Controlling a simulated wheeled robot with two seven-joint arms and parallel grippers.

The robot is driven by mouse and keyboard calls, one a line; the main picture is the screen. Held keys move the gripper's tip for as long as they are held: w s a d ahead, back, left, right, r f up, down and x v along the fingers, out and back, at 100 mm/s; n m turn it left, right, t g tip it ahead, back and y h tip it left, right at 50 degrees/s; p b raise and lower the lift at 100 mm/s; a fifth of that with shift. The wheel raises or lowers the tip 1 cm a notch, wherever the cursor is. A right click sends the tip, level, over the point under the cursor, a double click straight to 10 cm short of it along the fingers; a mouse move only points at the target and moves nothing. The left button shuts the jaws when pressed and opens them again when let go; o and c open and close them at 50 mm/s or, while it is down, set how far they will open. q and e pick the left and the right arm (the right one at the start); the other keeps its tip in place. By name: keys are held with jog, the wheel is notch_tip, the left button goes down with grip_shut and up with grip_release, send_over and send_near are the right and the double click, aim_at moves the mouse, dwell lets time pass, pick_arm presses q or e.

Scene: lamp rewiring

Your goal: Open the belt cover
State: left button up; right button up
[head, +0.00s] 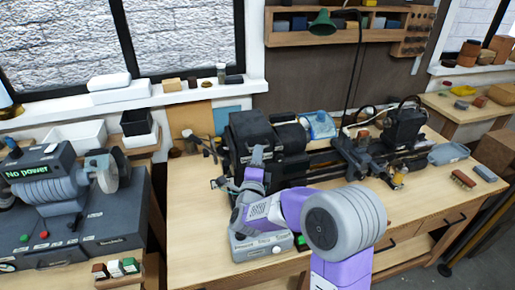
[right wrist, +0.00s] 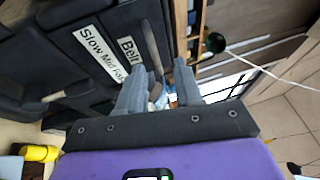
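The belt cover seems to be the dark boxy housing (head: 248,132) at the left end of the small lathe (head: 345,155) in the head view. In the right wrist view a dark panel (right wrist: 85,85) fills the left side, with white labels "Belt" and "Slow Mid Fast". The cover looks shut. My right gripper (head: 257,155) is at the front of the housing in the head view. In the right wrist view its fingers (right wrist: 158,65) are apart, beside the panel's edge, with nothing clearly held between them. Contact cannot be told. My left gripper is not in view.
A grey control box (head: 262,247) stands at the bench's front, below my right arm. A grinder (head: 60,190) with a "No power" display is on the left. A green lamp (head: 322,22) hangs at the back. The bench's front right (head: 425,205) is mostly clear.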

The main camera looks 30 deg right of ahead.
aim_at(251, 133)
jog(key=x, duration=0.3)
jog(key=shift+a+f, duration=0.15)
jog(key=shift+w, duration=0.15)
grip_shut()
dwell(1.2)
